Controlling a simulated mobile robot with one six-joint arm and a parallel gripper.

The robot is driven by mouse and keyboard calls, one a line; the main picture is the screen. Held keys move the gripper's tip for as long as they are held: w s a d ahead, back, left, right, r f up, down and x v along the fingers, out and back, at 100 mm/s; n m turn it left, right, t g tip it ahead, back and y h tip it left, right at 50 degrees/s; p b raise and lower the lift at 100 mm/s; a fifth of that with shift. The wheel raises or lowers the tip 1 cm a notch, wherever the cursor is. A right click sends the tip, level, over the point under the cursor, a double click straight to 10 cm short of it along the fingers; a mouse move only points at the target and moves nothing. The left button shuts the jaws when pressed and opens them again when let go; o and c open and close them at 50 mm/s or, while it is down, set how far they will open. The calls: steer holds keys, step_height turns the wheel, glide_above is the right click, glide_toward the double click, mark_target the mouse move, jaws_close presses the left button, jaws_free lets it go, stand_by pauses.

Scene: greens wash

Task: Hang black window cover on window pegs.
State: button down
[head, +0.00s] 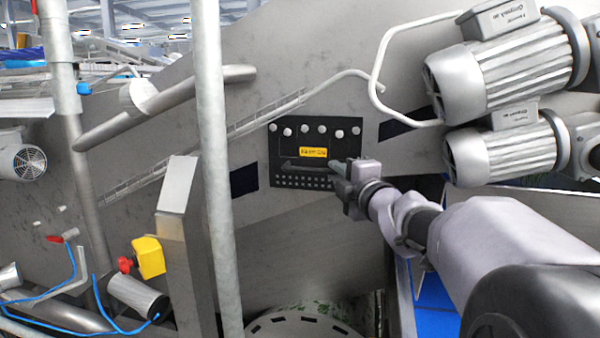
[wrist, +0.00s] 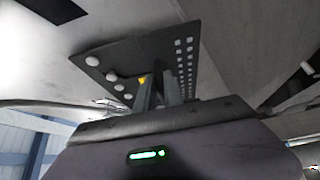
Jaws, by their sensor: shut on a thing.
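The black window cover (head: 350,153) is a flat dark panel with a yellow label, a handle bar and rows of small holes along its bottom. It stands upright against the metal machine wall. Several round pale pegs (head: 321,129) show along its top edge. My gripper (head: 337,168) is shut on the cover's handle, at its right half. In the wrist view the cover (wrist: 205,45) lies beyond the two fingers (wrist: 158,92), with pegs (wrist: 112,76) at its left side. I cannot tell whether the cover touches the wall or hangs on the pegs.
Dark window openings (head: 244,180) show left and upper right of the cover. Two motors (head: 505,65) stand out at the upper right. A vertical pole (head: 212,150) stands in front at the left. A bent pipe (head: 376,60) runs above. A yellow emergency-stop box (head: 149,257) is lower left.

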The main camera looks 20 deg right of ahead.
steer(key=shift+f+b, duration=0.5)
steer(key=shift+f, duration=0.1)
steer(key=c, duration=1.4)
jaws_free()
steer(key=shift+o, duration=0.2)
